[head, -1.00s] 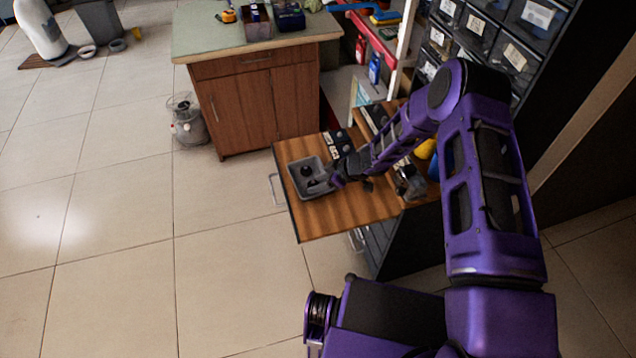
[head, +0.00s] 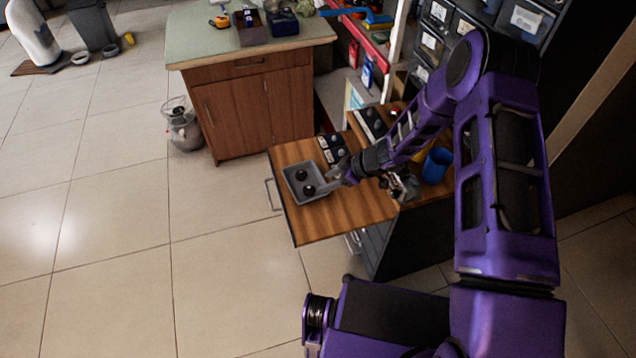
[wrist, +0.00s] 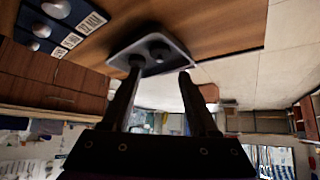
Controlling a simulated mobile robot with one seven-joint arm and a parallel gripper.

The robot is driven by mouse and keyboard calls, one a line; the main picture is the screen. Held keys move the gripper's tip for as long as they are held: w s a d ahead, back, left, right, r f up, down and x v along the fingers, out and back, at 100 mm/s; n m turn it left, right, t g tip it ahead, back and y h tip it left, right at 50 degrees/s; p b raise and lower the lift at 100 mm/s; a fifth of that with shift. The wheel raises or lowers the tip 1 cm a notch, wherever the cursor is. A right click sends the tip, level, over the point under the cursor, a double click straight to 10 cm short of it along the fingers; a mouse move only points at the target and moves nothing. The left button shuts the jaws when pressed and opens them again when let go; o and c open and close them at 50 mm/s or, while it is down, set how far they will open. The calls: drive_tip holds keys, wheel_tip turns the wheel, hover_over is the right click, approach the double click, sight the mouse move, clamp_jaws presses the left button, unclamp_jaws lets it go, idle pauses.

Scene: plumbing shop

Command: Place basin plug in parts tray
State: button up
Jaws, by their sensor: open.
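The parts tray (head: 288,187) is a small grey open box on the wooden top, left of my gripper. Two dark round pieces lie inside it, one at the back (head: 301,175) and one at the front (head: 309,190). They look alike, and I cannot tell which is the basin plug. In the wrist view the tray (wrist: 178,48) is just beyond my gripper (wrist: 160,72), with both dark pieces inside. My gripper, also in the head view (head: 340,178), is open with nothing between its fingers, close to the tray's right side.
Dark blocks with round knobs and white labels (head: 331,148) stand behind the tray. A blue cup (head: 436,165) and a metal fitting (head: 404,186) are to the right. The front of the wooden top (head: 345,218) is clear. A green-topped cabinet (head: 250,105) stands behind.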

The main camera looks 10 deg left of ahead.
drive_tip(key=v, duration=0.4)
drive_tip(key=shift+d+r, duration=0.2)
